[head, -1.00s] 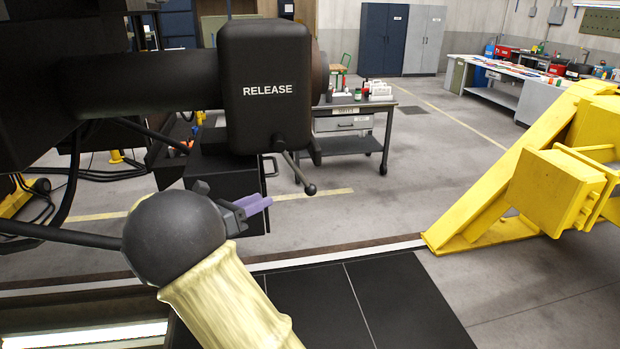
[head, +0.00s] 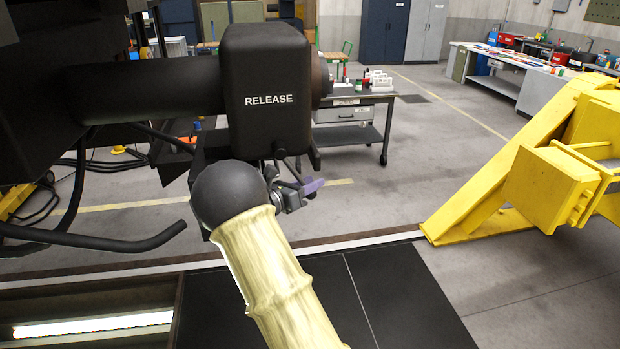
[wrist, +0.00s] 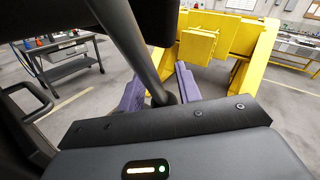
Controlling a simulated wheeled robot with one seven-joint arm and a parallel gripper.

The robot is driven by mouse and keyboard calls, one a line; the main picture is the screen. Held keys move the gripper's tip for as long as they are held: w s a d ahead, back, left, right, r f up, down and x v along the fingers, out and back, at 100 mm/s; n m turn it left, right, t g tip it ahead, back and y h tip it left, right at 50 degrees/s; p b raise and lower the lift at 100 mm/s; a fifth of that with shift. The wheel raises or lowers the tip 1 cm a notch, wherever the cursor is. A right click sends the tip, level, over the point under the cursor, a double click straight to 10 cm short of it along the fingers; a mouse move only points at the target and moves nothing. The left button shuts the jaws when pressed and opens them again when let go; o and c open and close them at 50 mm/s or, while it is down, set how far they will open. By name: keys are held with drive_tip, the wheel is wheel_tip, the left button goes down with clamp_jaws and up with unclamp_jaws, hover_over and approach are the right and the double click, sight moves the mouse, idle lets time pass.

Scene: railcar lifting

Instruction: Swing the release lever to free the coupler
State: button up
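The black coupler housing (head: 266,85) marked RELEASE hangs at the upper middle of the head view. The release lever (head: 291,168), a thin dark rod, points down from its underside. In the wrist view the lever (wrist: 137,45) runs down from the top, its end lying between my two purple fingers. My gripper (head: 314,187) is just below the housing in the head view, at the lever's lower end. In the wrist view my gripper (wrist: 160,76) has its fingers apart on either side of the rod. In the head view the lever's tip is hidden by the gripper.
A yellow steel stand (head: 520,175) is on the right and also fills the wrist view's upper middle (wrist: 215,38). A dark bent bar (head: 110,243) reaches in from the left. A wheeled cart (head: 350,128) stands behind the coupler. Floor between cart and stand is clear.

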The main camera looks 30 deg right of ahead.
drive_tip(key=shift+w+d+f, duration=0.1)
drive_tip(key=shift+d, duration=0.1)
drive_tip(key=shift+c, duration=0.4)
clamp_jaws()
